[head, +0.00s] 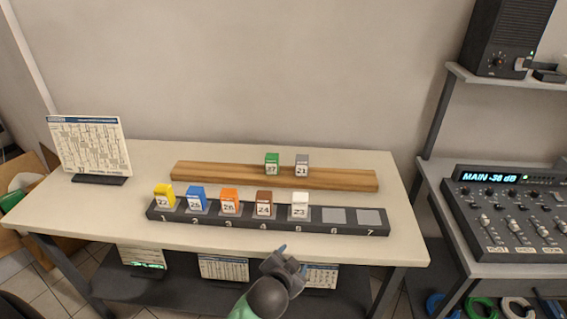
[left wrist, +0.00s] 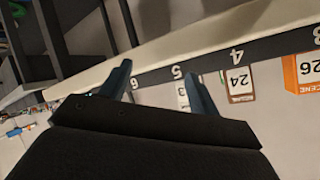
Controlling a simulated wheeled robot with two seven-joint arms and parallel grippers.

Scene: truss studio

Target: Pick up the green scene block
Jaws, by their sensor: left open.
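The green scene block (head: 272,163) stands upright on the wooden ledge (head: 330,181) at the back of the table, with a white numbered label on its front. A grey block (head: 302,165) stands just to its right, a small gap apart. My left gripper (head: 290,256) is open and empty at the table's front edge, in front of and below the numbered rack. In the left wrist view its two blue fingers (left wrist: 160,92) point toward the rack, with nothing between them gripped. My right gripper is not in view.
The dark rack (head: 375,229) lies in front of the ledge, with yellow, blue, orange, brown and white blocks in slots 1 to 5; slots 6 and 7 are empty. A chart stand (head: 90,148) is at the left. A mixer (head: 510,215) stands on the right shelf.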

